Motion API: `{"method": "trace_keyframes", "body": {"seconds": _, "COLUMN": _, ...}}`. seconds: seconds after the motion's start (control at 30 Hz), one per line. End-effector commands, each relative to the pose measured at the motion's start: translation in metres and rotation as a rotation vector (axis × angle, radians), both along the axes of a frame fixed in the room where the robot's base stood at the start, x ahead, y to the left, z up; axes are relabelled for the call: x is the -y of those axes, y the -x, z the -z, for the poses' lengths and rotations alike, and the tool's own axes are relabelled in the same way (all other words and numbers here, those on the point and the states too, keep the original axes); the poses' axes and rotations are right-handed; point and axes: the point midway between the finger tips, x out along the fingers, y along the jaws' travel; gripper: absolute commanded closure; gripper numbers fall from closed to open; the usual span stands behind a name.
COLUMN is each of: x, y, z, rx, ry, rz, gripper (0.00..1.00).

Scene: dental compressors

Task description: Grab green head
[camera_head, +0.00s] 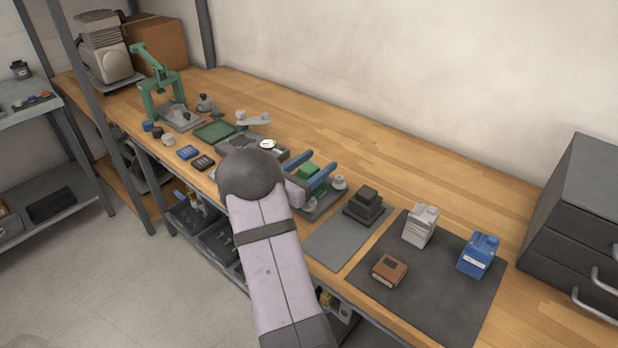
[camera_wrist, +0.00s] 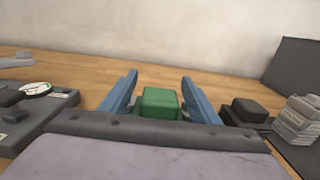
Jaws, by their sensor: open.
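The green head (camera_wrist: 159,102) is a small green block with rounded edges. In the wrist view it sits between the two blue fingers of my gripper (camera_wrist: 158,95), with a gap on each side. In the head view the green head (camera_head: 309,173) shows between the blue fingers of my gripper (camera_head: 312,172), above a grey tray (camera_head: 322,208) on the bench. My gripper is open. The lower part of the green head is hidden by my gripper body in the wrist view.
A dark stacked block (camera_head: 365,204) stands close right of my gripper. Further right, a dark mat (camera_head: 437,300) holds a grey unit (camera_head: 421,226), a blue unit (camera_head: 478,256) and a brown block (camera_head: 389,271). A green press (camera_head: 160,88) stands at the left. The bench behind my gripper is clear.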

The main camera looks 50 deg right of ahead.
Motion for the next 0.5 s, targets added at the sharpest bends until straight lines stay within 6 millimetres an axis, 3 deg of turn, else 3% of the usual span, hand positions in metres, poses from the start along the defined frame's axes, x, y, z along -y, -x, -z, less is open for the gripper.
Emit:
{"method": "trace_keyframes", "body": {"seconds": 0.37, "x": 0.0099, "y": -0.0001, "z": 0.0008, "rx": -0.001, "ry": -0.001, "rz": -0.001, "gripper": 0.44}}
{"method": "trace_keyframes", "body": {"seconds": 0.5, "x": 0.0098, "y": -0.0001, "z": 0.0007, "rx": -0.001, "ry": -0.001, "rz": -0.001, "gripper": 0.75}}
